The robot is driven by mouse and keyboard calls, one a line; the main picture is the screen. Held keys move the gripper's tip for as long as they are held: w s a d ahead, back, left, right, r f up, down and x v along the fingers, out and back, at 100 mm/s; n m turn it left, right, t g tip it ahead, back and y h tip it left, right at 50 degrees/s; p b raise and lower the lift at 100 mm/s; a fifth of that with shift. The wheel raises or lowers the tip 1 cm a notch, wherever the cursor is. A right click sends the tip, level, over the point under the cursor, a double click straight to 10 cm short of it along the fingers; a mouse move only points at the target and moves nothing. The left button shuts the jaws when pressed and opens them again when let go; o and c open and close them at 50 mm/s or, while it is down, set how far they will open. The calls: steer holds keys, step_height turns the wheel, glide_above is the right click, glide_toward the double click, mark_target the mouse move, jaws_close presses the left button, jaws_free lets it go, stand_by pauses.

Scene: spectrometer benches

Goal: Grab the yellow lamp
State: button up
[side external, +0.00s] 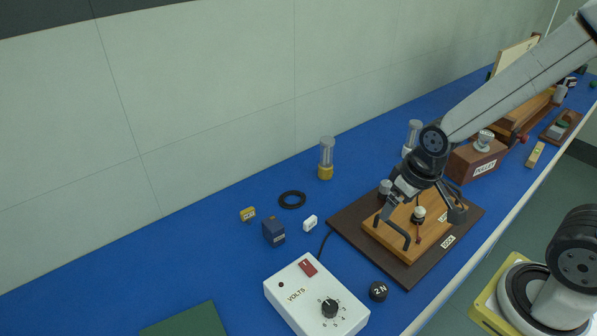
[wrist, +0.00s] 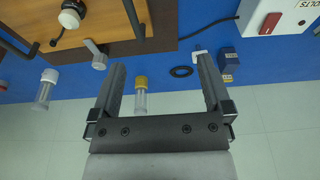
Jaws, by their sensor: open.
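The yellow lamp (side external: 326,160) is a clear tube on a yellow base. It stands upright on the blue bench near the wall, left of my gripper in the side view. In the wrist view the lamp (wrist: 140,97) appears upside down, between the two fingers in the picture and nearer the left one. My gripper (wrist: 160,64) is open and empty, with both fingers apart. In the side view my gripper (side external: 398,195) is above the wooden apparatus, clearly away from the lamp. Its fingertips are hard to make out there.
A similar white-based lamp (side external: 413,134) stands behind my arm. The wooden apparatus (side external: 440,232) has dark handles and sits on a brown board (side external: 345,228). A black ring (side external: 292,200), blue block (side external: 273,232) and white VOLTS box (side external: 300,296) stand leftward. Bench is clear around the yellow lamp.

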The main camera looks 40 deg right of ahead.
step_height(320, 180, up, 4)
steer(key=n+t+y, duration=0.4)
steer(key=t, duration=0.7)
glide_above(326, 158)
steer(key=s+d, duration=0.1)
steer(key=d, duration=0.2)
steer(key=f+n+y, duration=0.1)
steer(key=y, duration=0.2)
steer(key=s+d+f+n+y, duration=0.1)
steer(key=n+y, duration=0.1)
steer(key=y, duration=0.1)
steer(key=d+f+n+g+y, duration=0.1)
steer(key=n+y, duration=0.1)
steer(key=y, duration=0.1)
steer(key=shift+s+d, duration=0.25)
steer(key=shift+s, duration=0.1)
step_height(326, 158, down, 8)
steer(key=shift+w+a, duration=0.45)
